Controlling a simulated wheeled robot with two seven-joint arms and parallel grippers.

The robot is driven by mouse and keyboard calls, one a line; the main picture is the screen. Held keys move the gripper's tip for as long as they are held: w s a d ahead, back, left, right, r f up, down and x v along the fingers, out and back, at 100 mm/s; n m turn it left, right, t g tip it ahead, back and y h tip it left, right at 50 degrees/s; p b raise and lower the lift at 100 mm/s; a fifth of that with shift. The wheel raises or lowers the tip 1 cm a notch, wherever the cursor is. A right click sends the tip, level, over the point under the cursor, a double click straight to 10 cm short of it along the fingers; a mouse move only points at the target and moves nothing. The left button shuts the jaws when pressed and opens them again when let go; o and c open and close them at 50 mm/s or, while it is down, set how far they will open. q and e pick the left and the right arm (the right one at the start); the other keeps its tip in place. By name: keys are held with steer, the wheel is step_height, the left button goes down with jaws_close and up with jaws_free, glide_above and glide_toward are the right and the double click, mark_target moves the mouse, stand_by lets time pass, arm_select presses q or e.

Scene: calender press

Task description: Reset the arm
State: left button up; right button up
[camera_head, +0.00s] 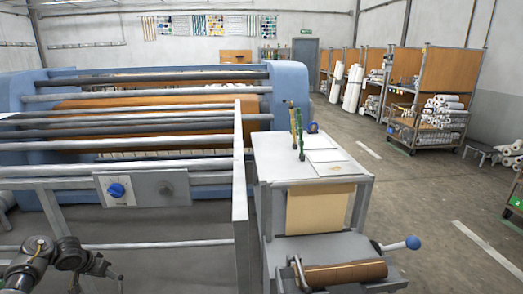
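My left arm comes in at the lower left corner, with dark and grey joints. My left gripper (112,275) is small and dark at the end of it, low in front of the press rails. I cannot tell whether its fingers are apart, and I see nothing clearly held in it. My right gripper is not in view.
The calender press (287,90) with its rollers fills the left. A control panel (143,189) with a blue knob sits on its front rail. A grey cabinet (285,172) with a blue-ended lever (412,243) stands at centre. Floor to the right is mostly clear, with a cart (424,117) beyond.

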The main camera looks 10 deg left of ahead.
arm_select(q)
steer(key=s+d+f+m+y, duration=0.15)
steer(key=d+f, duration=0.25)
steer(key=d, duration=0.4)
steer(key=s+d+f+m, duration=0.2)
steer(key=s+d+f, duration=0.1)
steer(key=d, duration=0.5)
steer(key=s+d+f+m, duration=0.2)
steer(key=s+d+f, duration=0.15)
steer(key=d, duration=0.45)
steer(key=s+d+r+n+g+h, duration=0.1)
steer(key=s+d+r, duration=0.4)
steer(key=s+d, duration=0.5)
steer(key=s+d+r+n+h, duration=0.1)
steer(key=s+d+r, duration=0.3)
steer(key=s+d, duration=0.5)
step_height(320, 180, down, 24)
steer(key=g, duration=0.1)
steer(key=s+a+f+g, duration=0.1)
steer(key=s+a+f, duration=0.1)
steer(key=s+f, duration=1.5)
steer(key=shift+s+a+f+m+g, duration=0.15)
steer(key=shift+s+a+m+g, duration=0.2)
steer(key=shift+g, duration=0.05)
